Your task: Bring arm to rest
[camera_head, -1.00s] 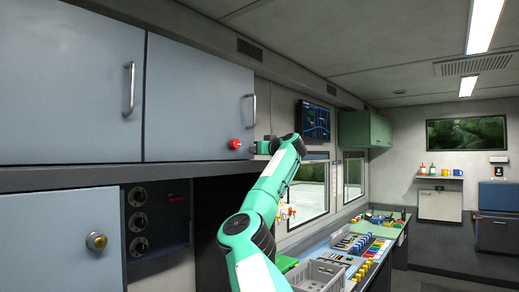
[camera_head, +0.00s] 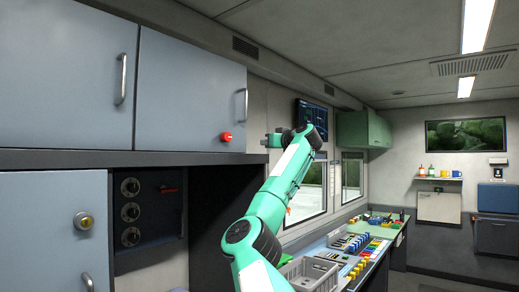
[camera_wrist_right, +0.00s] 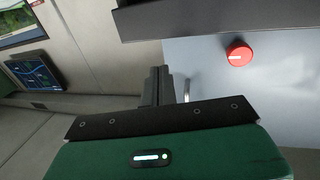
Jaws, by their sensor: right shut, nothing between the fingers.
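My right arm (camera_head: 268,215) rises from the bottom middle of the head view and bends at a dark joint in front of the window wall. My right gripper (camera_head: 265,141) points left at its end. It is in free air, a little right of the red knob (camera_head: 226,137) on the upper cabinet, and apart from it. In the right wrist view the gripper (camera_wrist_right: 157,78) shows its dark fingers together with nothing between them. The red knob (camera_wrist_right: 239,55) sits at the upper right there, clear of the fingers. My left gripper is out of view.
Blue-grey upper cabinets (camera_head: 190,95) with metal handles fill the left side. A monitor (camera_head: 311,118) hangs on the wall behind my arm. Below are a grey crate (camera_head: 310,273) and a console (camera_head: 362,258) with coloured buttons. The aisle at the right is open.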

